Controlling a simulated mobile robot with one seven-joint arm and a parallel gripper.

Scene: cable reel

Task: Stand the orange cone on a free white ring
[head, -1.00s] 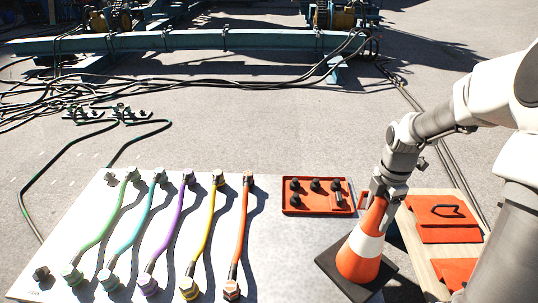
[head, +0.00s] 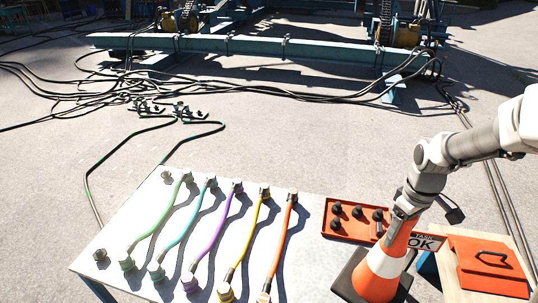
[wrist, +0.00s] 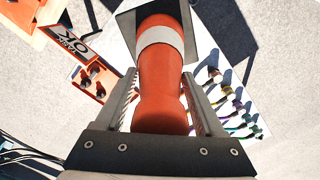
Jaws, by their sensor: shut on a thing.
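The orange cone (head: 380,268) has a white band and a dark square base. It is upright at the right end of the light table in the head view. My gripper (head: 405,212) is shut on the cone near its top. In the wrist view the cone (wrist: 160,70) lies between the two fingers of my gripper (wrist: 165,100), and its dark base is at the far end. I cannot tell whether the base touches the table. No white ring can be made out in either view.
A red tray (head: 335,228) with several black knobs is left of the cone. Several coloured cables lie on the light table (head: 160,200). A sign reading "TASK OK" (head: 427,242) and a wooden surface with orange pieces (head: 490,262) are at the right. Open ground lies beyond.

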